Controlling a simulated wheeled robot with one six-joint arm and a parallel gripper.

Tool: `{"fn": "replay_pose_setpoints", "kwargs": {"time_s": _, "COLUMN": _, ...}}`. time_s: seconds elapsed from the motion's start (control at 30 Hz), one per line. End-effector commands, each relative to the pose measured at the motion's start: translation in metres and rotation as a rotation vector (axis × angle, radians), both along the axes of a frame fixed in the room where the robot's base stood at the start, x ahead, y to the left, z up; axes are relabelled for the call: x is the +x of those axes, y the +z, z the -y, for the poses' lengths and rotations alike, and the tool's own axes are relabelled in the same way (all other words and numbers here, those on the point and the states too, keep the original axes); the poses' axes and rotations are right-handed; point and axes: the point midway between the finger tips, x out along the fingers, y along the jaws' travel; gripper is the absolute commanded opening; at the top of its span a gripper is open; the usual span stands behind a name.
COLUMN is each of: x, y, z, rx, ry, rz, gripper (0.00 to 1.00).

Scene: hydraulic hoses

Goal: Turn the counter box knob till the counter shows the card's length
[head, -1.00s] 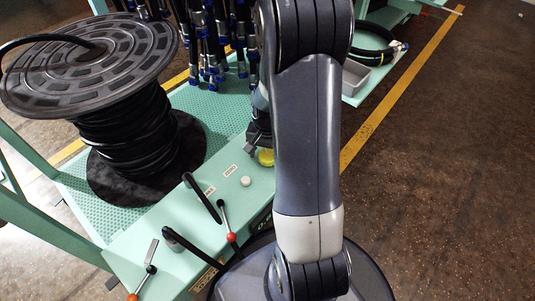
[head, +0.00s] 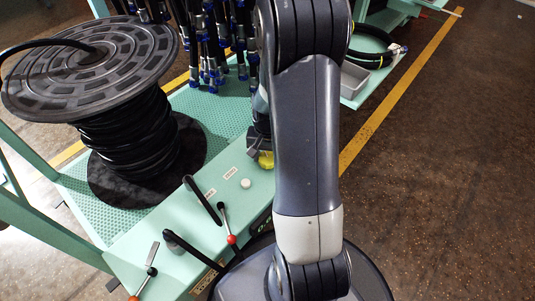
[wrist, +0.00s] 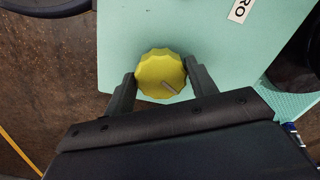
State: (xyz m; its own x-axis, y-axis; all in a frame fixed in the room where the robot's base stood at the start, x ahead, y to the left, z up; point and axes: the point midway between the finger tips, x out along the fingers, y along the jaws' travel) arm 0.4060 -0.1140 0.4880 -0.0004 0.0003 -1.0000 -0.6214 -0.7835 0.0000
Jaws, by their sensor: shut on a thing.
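The yellow scalloped knob (wrist: 158,72) sits on the mint-green counter box (wrist: 220,35) in the wrist view. A grey pointer mark on it points to the lower right. My gripper (wrist: 160,80) is shut on the knob, one finger at each side. In the head view the knob (head: 266,160) shows as a small yellow piece beside my arm, under my gripper (head: 260,148). The counter display (head: 265,225) shows only partly as green digits at the box's front edge, mostly hidden by my arm and too small to read. I cannot make out the card.
A white button (head: 245,183) and labels are on the box top. A large black hose reel (head: 130,110) stands at left, and hoses with blue ends (head: 210,60) hang behind. The floor at right is clear.

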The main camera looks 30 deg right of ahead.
Motion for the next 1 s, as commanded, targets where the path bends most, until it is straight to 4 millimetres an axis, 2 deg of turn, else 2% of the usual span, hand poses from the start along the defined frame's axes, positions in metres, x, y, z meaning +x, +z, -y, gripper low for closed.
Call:
{"fn": "replay_pose_setpoints", "kwargs": {"time_s": 0.8, "x": -0.0001, "y": 0.0007, "z": 0.0009, "rx": -0.001, "ry": 0.203, "rz": 0.001, "gripper": 0.31}}
{"fn": "replay_pose_setpoints", "kwargs": {"time_s": 1.0, "x": 0.0000, "y": 0.0003, "z": 0.0010, "rx": -0.001, "ry": 0.205, "rz": 0.002, "gripper": 0.31}}
